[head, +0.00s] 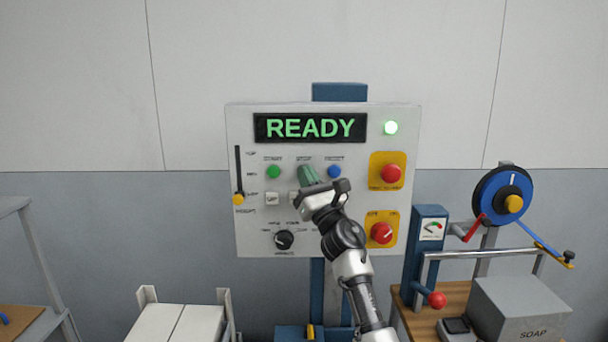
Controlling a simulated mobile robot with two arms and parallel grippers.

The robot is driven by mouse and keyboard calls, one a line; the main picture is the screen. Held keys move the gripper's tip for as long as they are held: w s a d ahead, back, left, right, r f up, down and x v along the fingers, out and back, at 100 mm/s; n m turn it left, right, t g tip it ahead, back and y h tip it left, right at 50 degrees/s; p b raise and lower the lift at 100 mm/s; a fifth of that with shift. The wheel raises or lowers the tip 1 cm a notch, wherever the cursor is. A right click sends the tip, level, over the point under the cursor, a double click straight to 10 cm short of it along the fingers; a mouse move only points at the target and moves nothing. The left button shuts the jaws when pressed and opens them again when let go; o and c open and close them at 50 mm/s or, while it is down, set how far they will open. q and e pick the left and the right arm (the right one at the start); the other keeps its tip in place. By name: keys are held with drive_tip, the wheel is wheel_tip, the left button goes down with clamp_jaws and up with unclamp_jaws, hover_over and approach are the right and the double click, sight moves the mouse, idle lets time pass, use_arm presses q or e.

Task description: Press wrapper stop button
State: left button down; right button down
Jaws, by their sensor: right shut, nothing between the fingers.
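Below the display are a green button (273,172) at left and a blue button (334,172) at right. Between them is a STOP label (304,159); the button under it is hidden behind my right gripper (308,176). That gripper is shut and empty, its fingertips over the spot just below the label. I cannot tell whether they touch the button. My left gripper is not in view.
Two red controls on yellow plates, an upper one (391,173) and a lower one (381,233), sit right of my arm. A black knob (284,240) and a slider (239,197) are at left. A bench with a grey SOAP box (520,308) stands at right.

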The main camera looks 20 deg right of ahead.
drive_tip(key=shift+w+d+b, duration=0.1)
drive_tip(key=shift+w+b, duration=0.2)
drive_tip(key=shift+b, duration=0.15)
idle(0.4)
idle(0.3)
drive_tip(key=shift+s+a+p, duration=0.2)
drive_tip(key=shift+s+p, duration=0.5)
drive_tip(key=shift+s, duration=0.2)
drive_tip(key=s+p, duration=0.1)
drive_tip(key=s, duration=0.1)
drive_tip(key=s+a+p, duration=0.1)
drive_tip(key=s+p, duration=0.1)
drive_tip(key=shift+s+a, duration=0.2)
drive_tip(key=shift+s, duration=0.2)
